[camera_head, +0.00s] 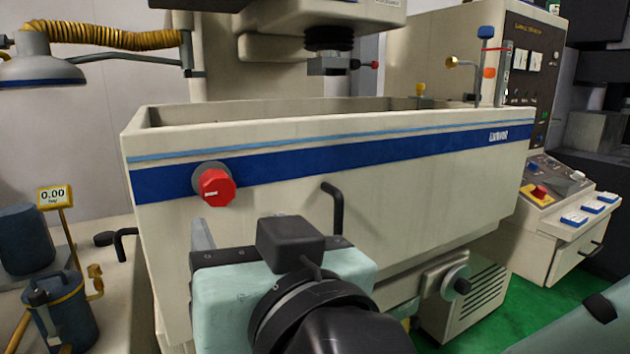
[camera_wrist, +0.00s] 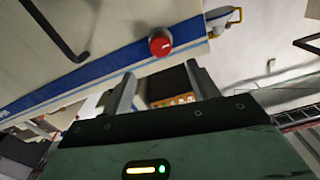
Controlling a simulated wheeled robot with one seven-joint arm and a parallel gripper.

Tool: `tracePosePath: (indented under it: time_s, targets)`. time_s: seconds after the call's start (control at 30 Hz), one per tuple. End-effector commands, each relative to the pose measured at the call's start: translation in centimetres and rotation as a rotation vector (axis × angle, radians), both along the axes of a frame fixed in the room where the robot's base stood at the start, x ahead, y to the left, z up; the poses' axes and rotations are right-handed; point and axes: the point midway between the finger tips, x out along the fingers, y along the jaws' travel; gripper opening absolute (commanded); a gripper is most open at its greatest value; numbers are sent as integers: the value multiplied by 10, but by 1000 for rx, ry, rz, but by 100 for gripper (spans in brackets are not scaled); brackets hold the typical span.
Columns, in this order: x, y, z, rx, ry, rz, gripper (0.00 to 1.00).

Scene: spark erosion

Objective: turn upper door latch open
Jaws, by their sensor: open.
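A white machine tank (camera_head: 420,190) has a blue stripe along its front. A red round knob (camera_head: 215,187) with a white mark sits on that stripe near the left end. A black bent lever (camera_head: 335,205) hangs lower, near the middle of the front. I cannot tell for sure which is the upper latch. My gripper (camera_head: 265,235) is open and empty, low in front of the tank and below the red knob. In the wrist view its fingers (camera_wrist: 158,80) are apart, with the red knob (camera_wrist: 160,44) beyond them and the black lever (camera_wrist: 62,35) at upper left.
Another black handle (camera_head: 118,240) juts out at the tank's left side. A lamp (camera_head: 40,65) with a yellow hose is at upper left. A blue canister (camera_head: 62,310) stands at lower left. A control console (camera_head: 560,200) is at right. Green floor (camera_head: 510,330) shows at lower right.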

Motion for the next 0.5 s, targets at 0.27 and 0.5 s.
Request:
tracePosePath:
  time_s: [0.27,0.5]
  targets:
    - [51,31,1,-3,-1,-3,59]
    - [88,53,1,-3,-2,-1,59]
